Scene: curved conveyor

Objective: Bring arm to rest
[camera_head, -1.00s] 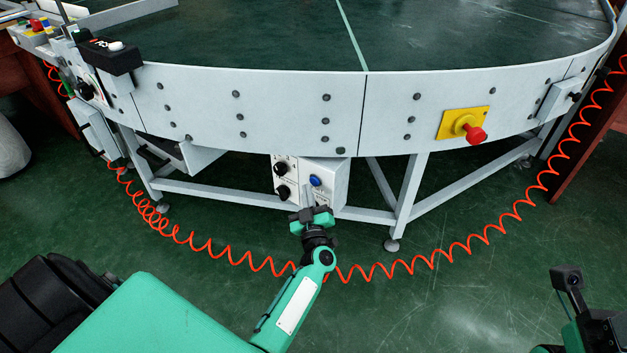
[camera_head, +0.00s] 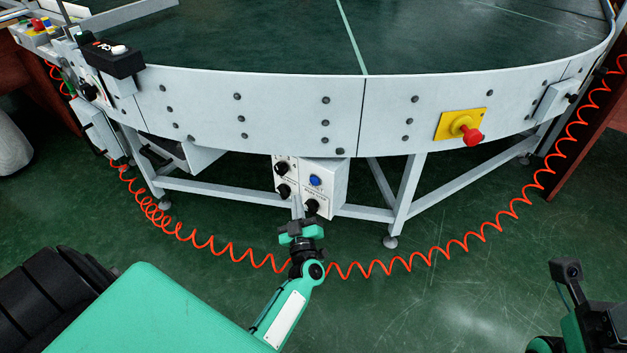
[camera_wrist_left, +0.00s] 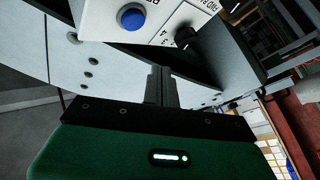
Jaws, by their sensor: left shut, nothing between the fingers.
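My left arm comes in from the lower left in the head view. My left gripper (camera_head: 297,207) is shut and empty, in front of the lower part of the control box (camera_head: 327,182) under the conveyor. In the left wrist view its closed fingers (camera_wrist_left: 160,82) point toward the box, just below its blue button (camera_wrist_left: 131,17) and a black knob (camera_wrist_left: 186,37). I cannot tell whether the fingertips touch the box. Part of my right arm shows at the lower right of the head view, but its fingers cannot be made out.
The curved conveyor (camera_head: 290,105) spans the top, with a red emergency button (camera_head: 472,136) on a yellow plate. A coiled orange cable (camera_head: 435,257) hangs in front of the conveyor legs. The green floor (camera_head: 420,310) is clear between my arms.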

